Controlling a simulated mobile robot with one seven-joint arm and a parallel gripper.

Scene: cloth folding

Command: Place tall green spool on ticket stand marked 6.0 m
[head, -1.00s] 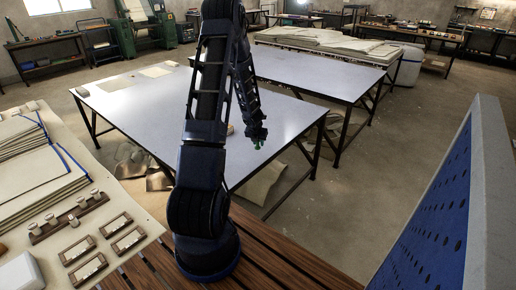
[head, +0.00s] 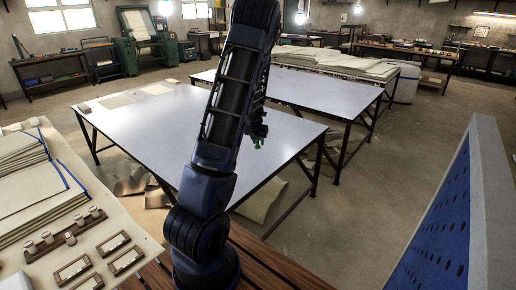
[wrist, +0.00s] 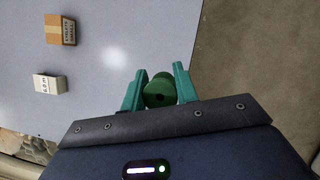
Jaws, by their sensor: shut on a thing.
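My gripper (wrist: 157,88) has teal fingers and is shut on the green spool (wrist: 160,92), seen nearly end-on between them in the wrist view. In the head view my gripper (head: 258,132) is small, with a bit of the green spool (head: 257,143) below it, near the right part of the near table. A white ticket stand (wrist: 48,84) is on the grey table top, left of the spool in the wrist view. Its marking looks like 6.0 m but is small. I cannot make out the stand in the head view, where my arm covers part of the table.
A brown labelled box (wrist: 60,29) sits near the stand. The near table (head: 130,125) is mostly clear, and its edge runs beside the spool in the wrist view. A second table (head: 315,92) stands behind. A blue perforated panel (head: 440,225) rises at right.

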